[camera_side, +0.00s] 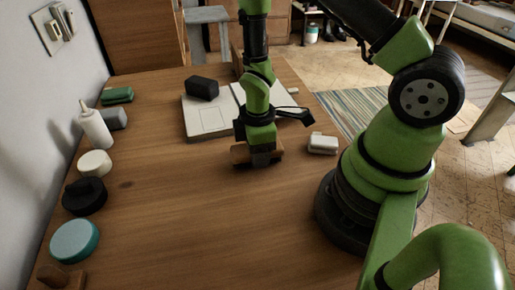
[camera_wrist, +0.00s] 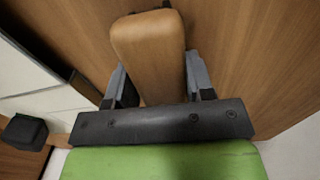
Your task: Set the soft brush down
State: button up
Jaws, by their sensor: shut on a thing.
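The soft brush (camera_wrist: 150,50) has a rounded wooden back and lies between the two fingers of my gripper (camera_wrist: 156,68) in the wrist view. A dark edge shows at its far end. In the side view the brush (camera_side: 240,153) sticks out to the left of my gripper (camera_side: 263,160), low over the middle of the wooden table. My gripper points down and is shut on the brush. The bristles are hidden, and I cannot tell whether the brush touches the table.
A pale, flat two-part thing (camera_side: 207,120) lies behind my gripper with a black block (camera_side: 202,88) on it. A small white object (camera_side: 322,143) is to the right. A white bottle (camera_side: 95,128), a teal disc (camera_side: 75,241) and others line the left edge. The table front is clear.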

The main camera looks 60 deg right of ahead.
jog(key=shift+f, duration=0.15)
jog(key=o, duration=0.9)
notch_tip(320, 180, up, 24)
jog(key=s+a+m+t, duration=0.2)
jog(key=s+m+t, duration=0.15)
jog(key=m, duration=0.35)
jog(key=s+r+m+t, duration=0.1)
jog(key=s+r+m, duration=0.1)
jog(key=s+a+r+m+t+y, duration=0.1)
jog(key=s+r+m, duration=0.1)
jog(key=s+a+r+m+t+y, duration=0.1)
jog(key=s+r+m, duration=0.1)
jog(key=shift+s+a+r+t, duration=0.1)
jog(key=shift+a+r+t, duration=0.1)
jog(key=shift+t, duration=0.15)
jog(key=shift+d, duration=0.1)
